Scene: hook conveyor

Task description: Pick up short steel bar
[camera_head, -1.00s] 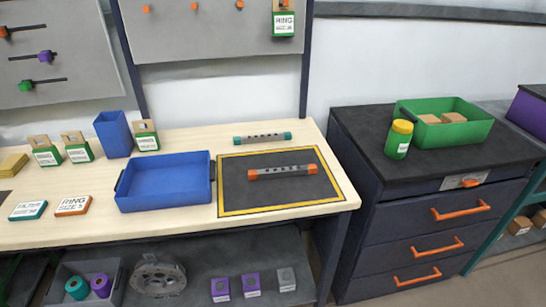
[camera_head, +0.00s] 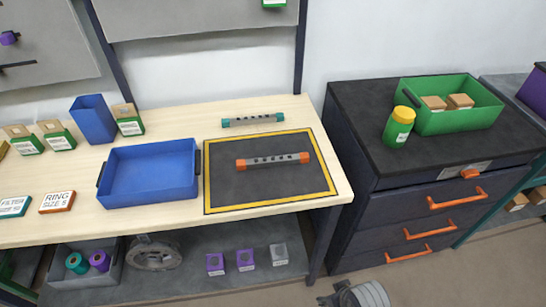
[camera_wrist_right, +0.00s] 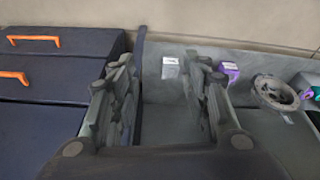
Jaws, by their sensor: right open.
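Two steel bars with a row of holes lie on the wooden workbench in the head view. One with orange ends (camera_head: 272,161) lies on the dark mat (camera_head: 270,190) with a yellow border. The other, with teal ends (camera_head: 253,120), lies on bare wood just behind the mat and looks slightly shorter. My right gripper (camera_wrist_right: 160,85) is open and empty in the right wrist view, with the lower shelf and drawers beyond it. Part of my right arm shows at the bottom edge of the head view, well apart from both bars. My left gripper is out of view.
A blue tray (camera_head: 150,202) stands left of the mat, with a blue bin (camera_head: 93,120) and labelled boxes around it. To the right is a dark drawer cabinet (camera_head: 365,160) with a green crate (camera_head: 460,121) and a yellow-lidded jar (camera_head: 398,128). A shelf runs below the bench.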

